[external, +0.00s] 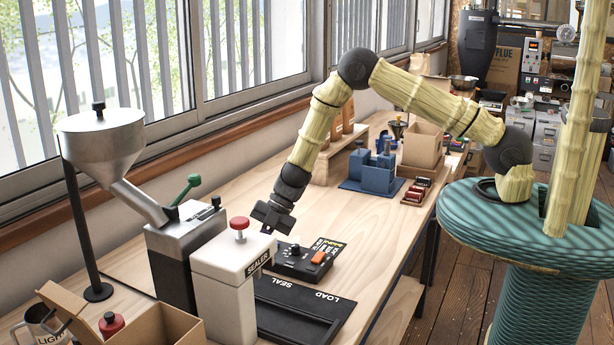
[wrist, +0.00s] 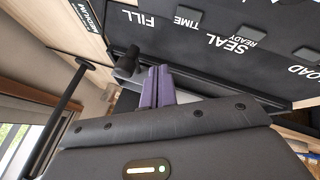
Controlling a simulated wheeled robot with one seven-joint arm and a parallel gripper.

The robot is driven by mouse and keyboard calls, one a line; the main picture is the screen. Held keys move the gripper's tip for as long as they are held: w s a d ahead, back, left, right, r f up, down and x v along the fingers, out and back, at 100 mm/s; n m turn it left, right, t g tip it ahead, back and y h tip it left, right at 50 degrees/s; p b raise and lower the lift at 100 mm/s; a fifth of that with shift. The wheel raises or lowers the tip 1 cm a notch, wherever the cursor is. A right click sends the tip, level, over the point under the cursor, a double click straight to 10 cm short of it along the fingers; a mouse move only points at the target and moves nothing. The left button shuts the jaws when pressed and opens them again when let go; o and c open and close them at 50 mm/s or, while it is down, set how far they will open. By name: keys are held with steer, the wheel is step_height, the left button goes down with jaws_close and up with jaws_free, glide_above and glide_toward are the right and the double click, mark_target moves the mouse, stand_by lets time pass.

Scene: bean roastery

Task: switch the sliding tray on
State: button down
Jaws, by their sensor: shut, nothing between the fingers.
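A black tray unit (external: 300,310) marked LOAD and SEAL lies on the bench in front of a white box (external: 222,270) labelled SEALER, which has a red knob (external: 239,225) on top. Behind it is a black control box (external: 297,262) with a dark knob and an orange switch (external: 318,258). My gripper (external: 268,230) is shut and empty, above the bench beside the white box and near the control box. In the wrist view its purple fingers (wrist: 156,88) are together, below a dark panel (wrist: 235,45) marked FILL, TIME, SEAL and READY. I cannot tell whether they touch anything.
A grey hopper (external: 100,135) with a chute feeds a grey machine with a green-knobbed lever (external: 188,188) at left. An open cardboard box (external: 155,325) is at front left.

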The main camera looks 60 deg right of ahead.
steer(key=b+v, duration=0.1)
steer(key=v, duration=0.9)
steer(key=s+d+r+m+t+h, duration=0.3)
steer(key=d+r+m+t+h, duration=0.15)
steer(key=d+r+m, duration=0.6)
steer(key=s+d+r+m+g+h, duration=0.1)
steer(key=s+d+m+g, duration=0.1)
steer(key=s+m, duration=0.4)
steer(key=s+d+r+m+g+h, duration=0.1)
steer(key=s+d+m+g, duration=0.2)
steer(key=s, duration=1.1)
steer(key=m, duration=0.2)
steer(key=shift+s+r+m, duration=0.3)
steer(key=shift+s+m, duration=0.05)
